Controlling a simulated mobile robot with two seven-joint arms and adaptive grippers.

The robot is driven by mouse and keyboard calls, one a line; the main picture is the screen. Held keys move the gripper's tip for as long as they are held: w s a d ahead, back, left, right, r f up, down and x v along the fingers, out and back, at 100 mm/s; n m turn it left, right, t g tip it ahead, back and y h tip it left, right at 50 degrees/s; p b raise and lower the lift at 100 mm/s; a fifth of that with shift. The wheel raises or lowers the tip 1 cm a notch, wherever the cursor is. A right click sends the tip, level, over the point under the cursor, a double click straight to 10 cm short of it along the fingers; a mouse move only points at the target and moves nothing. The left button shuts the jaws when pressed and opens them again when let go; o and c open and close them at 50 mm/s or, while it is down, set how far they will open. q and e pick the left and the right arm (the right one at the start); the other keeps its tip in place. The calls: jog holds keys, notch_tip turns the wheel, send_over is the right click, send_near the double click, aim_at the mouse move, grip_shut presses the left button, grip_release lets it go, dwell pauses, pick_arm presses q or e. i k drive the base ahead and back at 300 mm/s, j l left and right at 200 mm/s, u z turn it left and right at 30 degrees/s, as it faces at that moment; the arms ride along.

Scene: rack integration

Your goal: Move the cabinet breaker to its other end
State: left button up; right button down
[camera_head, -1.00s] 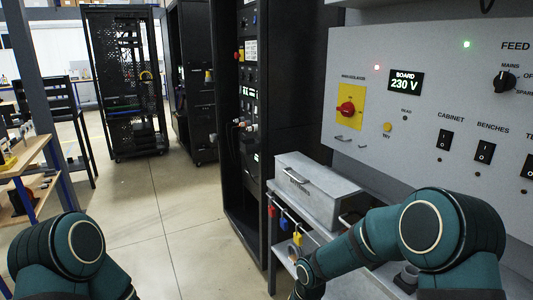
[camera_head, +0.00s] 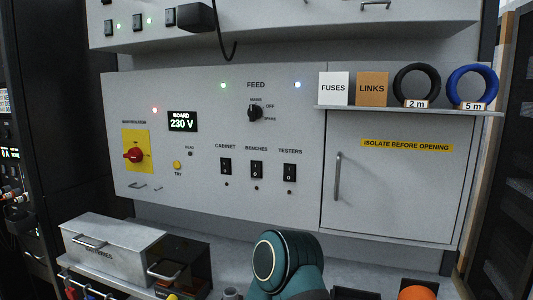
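The cabinet breaker (camera_head: 226,166) is a small black rocker switch under the label CABINET on the grey feed panel (camera_head: 215,205). It is the left one of three alike rockers. The benches breaker (camera_head: 257,169) and the testers breaker (camera_head: 289,172) are to its right. Which end of the cabinet rocker is pressed is too small to tell. A dark lamp sits just below it. A teal link of my arm stands at the bottom middle, below the panel and apart from the breaker. Neither gripper shows.
The red main isolator (camera_head: 134,155) on yellow is to the left, beside the 230 V display (camera_head: 183,122). A closed cabinet door (camera_head: 390,195) is to the right. A grey batteries box (camera_head: 110,250) stands on the bench at lower left. The panel front is clear.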

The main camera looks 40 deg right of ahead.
aim_at(225, 164)
jog(key=z, duration=1.1)
